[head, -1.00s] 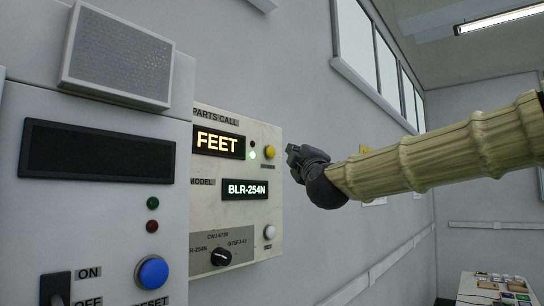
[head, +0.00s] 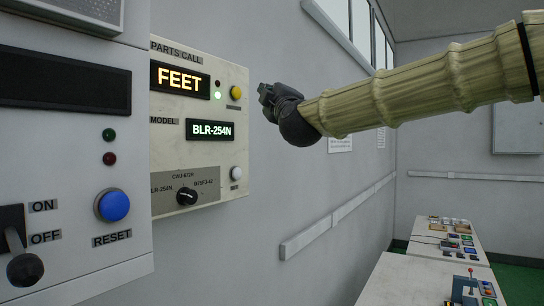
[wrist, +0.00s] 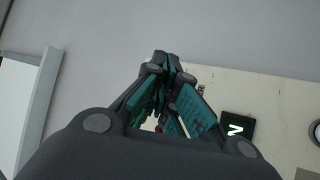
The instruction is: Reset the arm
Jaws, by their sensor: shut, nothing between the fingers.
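My gripper (head: 268,97) is at the end of my sleeved arm, which reaches in from the right in the head view. It is in front of the wall, just right of the parts call panel (head: 165,132) and its yellow button (head: 236,92). In the wrist view my gripper (wrist: 168,62) is shut and empty, its teal-padded fingers together. The panel also shows behind it in the wrist view (wrist: 262,95). The panel displays read FEET and BLR-254N, and a green light is lit. I cannot tell the exact gap between gripper and panel.
A grey cabinet at left has a blue RESET button (head: 113,205) and an ON/OFF lever (head: 22,265). A rail (head: 335,215) runs along the wall. Benches with control boxes (head: 448,240) stand at lower right. The space below my arm is clear.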

